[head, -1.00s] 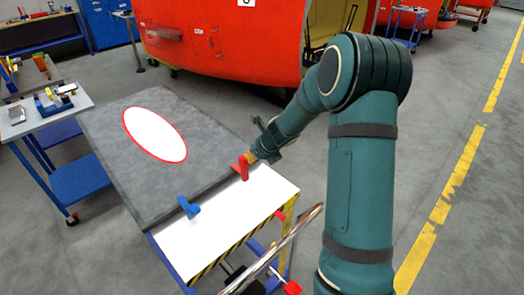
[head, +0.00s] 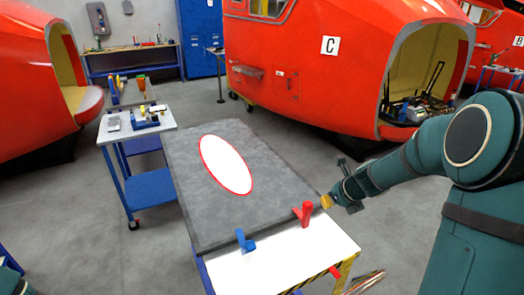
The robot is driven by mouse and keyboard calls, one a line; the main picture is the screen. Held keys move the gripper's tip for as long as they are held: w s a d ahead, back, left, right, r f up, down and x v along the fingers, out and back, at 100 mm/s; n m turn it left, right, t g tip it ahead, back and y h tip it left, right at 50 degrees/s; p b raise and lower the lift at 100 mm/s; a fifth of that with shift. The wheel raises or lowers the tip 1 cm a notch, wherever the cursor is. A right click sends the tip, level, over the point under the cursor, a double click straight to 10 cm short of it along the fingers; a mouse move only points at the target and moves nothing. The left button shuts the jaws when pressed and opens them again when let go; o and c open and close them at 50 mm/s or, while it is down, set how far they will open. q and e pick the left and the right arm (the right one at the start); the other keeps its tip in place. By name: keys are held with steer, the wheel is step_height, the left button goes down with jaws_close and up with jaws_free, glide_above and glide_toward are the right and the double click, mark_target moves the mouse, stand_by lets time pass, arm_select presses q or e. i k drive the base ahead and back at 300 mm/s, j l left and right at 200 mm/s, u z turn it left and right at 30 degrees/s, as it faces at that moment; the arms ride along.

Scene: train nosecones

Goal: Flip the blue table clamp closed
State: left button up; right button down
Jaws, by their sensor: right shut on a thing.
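The blue table clamp (head: 245,243) is at the front edge of a grey panel (head: 215,135), beside the white strip of tabletop. Its short handle stands upright, and a stub points right. A red clamp (head: 303,213) stands upright farther right along the same edge. My right gripper (head: 328,201) is just right of the red clamp, near the panel's right corner, apart from the blue clamp. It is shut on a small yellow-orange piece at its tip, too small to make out. My left gripper is not in view.
The panel bears a white oval (head: 226,164) with a red rim. The white tabletop (head: 275,268) has a striped edge. A small blue cart (head: 150,190) stands at the left. Large red nosecones (head: 300,60) stand behind. Grey floor lies open around the table.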

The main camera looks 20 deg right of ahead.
mark_target(247, 247)
steer(key=k+l, duration=0.15)
steer(key=k, duration=0.85)
